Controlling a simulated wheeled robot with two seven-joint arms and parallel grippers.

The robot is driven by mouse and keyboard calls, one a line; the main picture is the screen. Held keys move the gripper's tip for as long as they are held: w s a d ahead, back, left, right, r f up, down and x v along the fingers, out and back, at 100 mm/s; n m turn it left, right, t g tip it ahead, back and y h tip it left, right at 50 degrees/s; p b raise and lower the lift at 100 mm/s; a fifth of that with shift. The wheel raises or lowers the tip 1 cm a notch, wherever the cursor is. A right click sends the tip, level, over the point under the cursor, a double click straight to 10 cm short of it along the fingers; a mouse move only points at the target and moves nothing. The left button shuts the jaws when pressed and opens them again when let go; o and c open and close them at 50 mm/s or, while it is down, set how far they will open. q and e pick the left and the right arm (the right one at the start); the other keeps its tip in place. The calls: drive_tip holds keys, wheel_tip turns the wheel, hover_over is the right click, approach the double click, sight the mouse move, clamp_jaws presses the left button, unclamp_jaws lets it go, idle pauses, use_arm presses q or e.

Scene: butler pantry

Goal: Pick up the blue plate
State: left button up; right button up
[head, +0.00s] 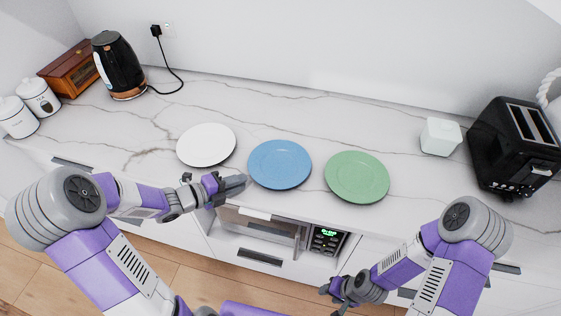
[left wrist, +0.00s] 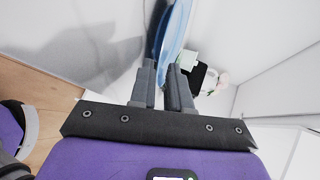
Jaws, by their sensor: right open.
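The blue plate (head: 280,165) lies flat on the marble counter, between a white plate (head: 206,145) and a green plate (head: 357,177). My left gripper (head: 240,182) is at the blue plate's left front edge. In the left wrist view the blue plate (left wrist: 175,35) shows edge-on past the tips of the left gripper (left wrist: 161,70). Its rim lines up with the narrow gap between the fingers; whether they touch it is unclear. My right gripper (head: 337,291) is open and empty, low in front of the counter, away from the plates.
A black toaster (head: 515,148) and a white box-like object (head: 440,136) stand at the right. A black kettle (head: 118,65), wooden bread box (head: 70,70) and white canisters (head: 38,97) stand at the left. The counter behind the plates is clear.

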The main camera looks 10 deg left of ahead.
sight(252, 182)
use_arm(q)
drive_tip(key=b+x, duration=0.1)
drive_tip(key=x, duration=0.4)
drive_tip(key=shift+w, duration=0.15)
drive_tip(key=shift+r, duration=0.1)
drive_tip(key=shift+c, duration=0.5)
clamp_jaws()
